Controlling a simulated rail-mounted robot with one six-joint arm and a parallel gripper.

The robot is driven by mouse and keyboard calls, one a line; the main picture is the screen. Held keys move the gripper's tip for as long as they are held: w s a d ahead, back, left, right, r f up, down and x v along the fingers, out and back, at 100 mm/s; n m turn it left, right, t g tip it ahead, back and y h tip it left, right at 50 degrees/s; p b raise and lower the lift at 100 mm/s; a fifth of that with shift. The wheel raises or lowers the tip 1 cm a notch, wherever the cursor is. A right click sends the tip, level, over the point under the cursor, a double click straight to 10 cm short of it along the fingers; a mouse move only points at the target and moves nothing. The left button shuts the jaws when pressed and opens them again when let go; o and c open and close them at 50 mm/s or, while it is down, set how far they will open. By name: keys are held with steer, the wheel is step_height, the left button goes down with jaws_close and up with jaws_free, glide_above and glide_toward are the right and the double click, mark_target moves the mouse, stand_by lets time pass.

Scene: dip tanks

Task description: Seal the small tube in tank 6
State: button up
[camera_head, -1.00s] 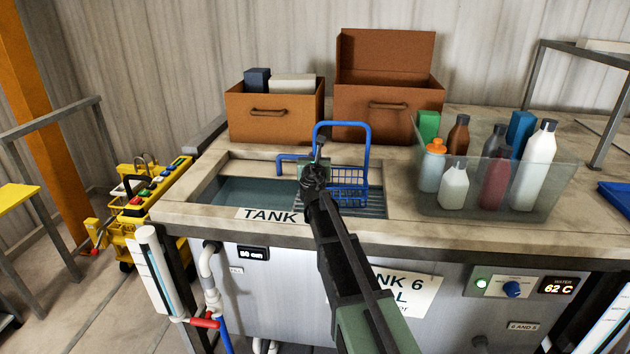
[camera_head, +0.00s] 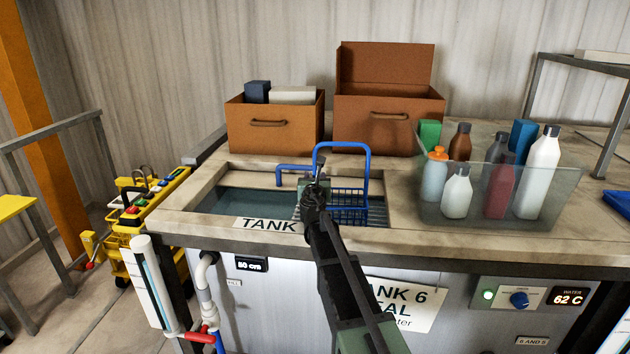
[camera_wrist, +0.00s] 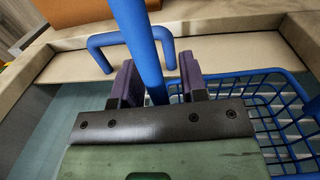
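Tank 6 (camera_head: 237,198) is a sunken basin with dark water on its left side. A blue wire basket (camera_head: 350,198) with a tall looped handle (camera_head: 342,146) is at the tank's right part, over a slatted rack. My gripper (camera_head: 316,182) is at the left upright of the handle. In the wrist view my gripper (camera_wrist: 157,82) has its two purple pads on either side of the blue handle bar (camera_wrist: 143,45), with the basket (camera_wrist: 270,110) to the right. I cannot make out a small tube; the arm hides part of the basket.
A blue hooked pipe (camera_head: 292,168) stands at the tank's back edge. Two brown boxes (camera_head: 275,132) (camera_head: 390,132) are behind. A clear bin (camera_head: 545,208) of bottles stands right. The front panel has a knob (camera_head: 519,300) and a display (camera_head: 568,297) reading 62 C.

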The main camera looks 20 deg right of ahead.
mark_target(315, 159)
steer(key=v, duration=0.8)
steer(key=shift+s+r+p, duration=0.1)
steer(key=shift+r+p, duration=0.25)
steer(key=shift+p, duration=0.05)
steer(key=r+p, duration=0.7)
steer(key=shift+w+d+r, duration=0.1)
steer(key=shift+w+r, duration=0.15)
steer(key=shift+w, duration=0.05)
steer(key=shift+f, duration=0.1)
